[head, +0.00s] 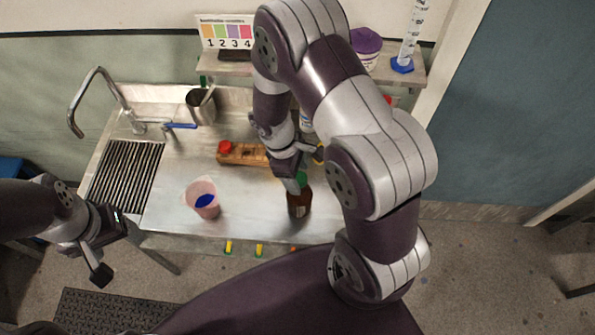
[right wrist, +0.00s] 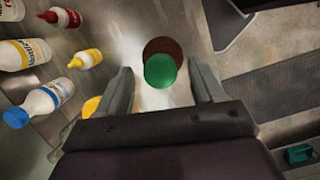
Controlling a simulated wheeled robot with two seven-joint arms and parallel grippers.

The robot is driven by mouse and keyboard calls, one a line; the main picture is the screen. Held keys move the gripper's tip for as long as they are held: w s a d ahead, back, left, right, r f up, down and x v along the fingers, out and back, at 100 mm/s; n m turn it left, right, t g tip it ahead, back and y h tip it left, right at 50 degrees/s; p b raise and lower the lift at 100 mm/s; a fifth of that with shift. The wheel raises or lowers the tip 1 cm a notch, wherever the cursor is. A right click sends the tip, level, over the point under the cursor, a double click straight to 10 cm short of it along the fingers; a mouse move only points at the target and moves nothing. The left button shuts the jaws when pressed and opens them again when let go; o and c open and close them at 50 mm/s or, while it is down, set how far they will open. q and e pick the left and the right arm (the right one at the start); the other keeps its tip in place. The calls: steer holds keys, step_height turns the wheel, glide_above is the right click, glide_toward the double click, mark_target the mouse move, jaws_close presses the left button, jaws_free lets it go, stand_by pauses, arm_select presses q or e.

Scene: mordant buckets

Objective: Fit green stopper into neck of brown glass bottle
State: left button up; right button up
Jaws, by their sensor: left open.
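The brown glass bottle (head: 299,204) stands upright near the front edge of the steel counter. The green stopper (head: 302,179) shows at the top of the bottle. In the right wrist view the stopper (right wrist: 160,71) overlaps the brown bottle (right wrist: 163,46), seen from above; how deep it sits is hidden. My right gripper (right wrist: 162,82) is open, its fingers on either side of the stopper's line with visible gaps. In the head view my right arm hides part of the counter. My left gripper (head: 119,254) is open and empty, off the counter's front left.
A pink beaker (head: 205,188) and a wooden rack (head: 237,156) stand left of the bottle. A steel cup (head: 199,108) and faucet (head: 118,90) are at the back. Several capped bottles, including a blue-capped one (right wrist: 42,101), stand nearby.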

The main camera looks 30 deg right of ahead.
steer(key=b+v, duration=0.2)
steer(key=v, duration=1)
steer(key=shift+r, duration=0.35)
